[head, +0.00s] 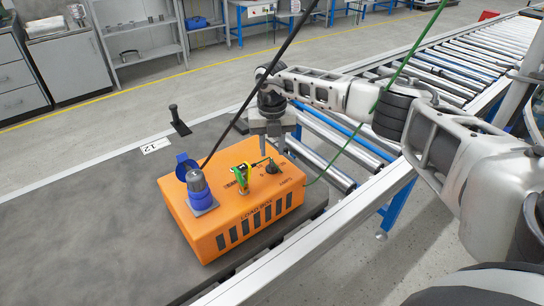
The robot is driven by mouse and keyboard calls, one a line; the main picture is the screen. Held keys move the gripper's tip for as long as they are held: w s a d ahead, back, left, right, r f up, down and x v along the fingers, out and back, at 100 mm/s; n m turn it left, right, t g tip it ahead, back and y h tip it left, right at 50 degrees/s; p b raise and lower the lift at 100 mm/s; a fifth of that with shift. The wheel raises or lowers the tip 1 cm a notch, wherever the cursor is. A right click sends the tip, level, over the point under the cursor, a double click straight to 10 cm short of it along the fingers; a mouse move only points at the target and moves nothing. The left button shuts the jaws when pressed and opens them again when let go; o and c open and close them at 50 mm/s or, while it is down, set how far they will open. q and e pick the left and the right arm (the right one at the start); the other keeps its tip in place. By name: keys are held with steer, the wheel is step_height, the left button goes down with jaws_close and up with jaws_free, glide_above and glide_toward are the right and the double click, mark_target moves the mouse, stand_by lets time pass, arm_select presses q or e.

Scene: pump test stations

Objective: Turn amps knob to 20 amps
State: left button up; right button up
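The orange load box (240,235) sits on the dark grey bench top, with "LOAD BOX" printed on its front edge. A small black knob (272,169) is on its top at the right, near "AMPS" lettering. The scale marks and the knob's pointer are too small to read. My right gripper (273,148) points down just behind and above the knob, apart from it as far as I can see. Its finger gap is unclear. My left gripper is out of view.
A blue-grey plug (199,190) and a green-yellow part (242,177) stand on the box left of the knob. A black cable and a green cable (385,90) rise from the box. A roller conveyor (440,75) runs behind on the right.

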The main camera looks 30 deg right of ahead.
mark_target(272, 163)
step_height(272, 163, up, 12)
steer(key=shift+f+b, duration=0.2)
steer(key=shift+b, duration=0.15)
steer(key=shift+f, duration=0.1)
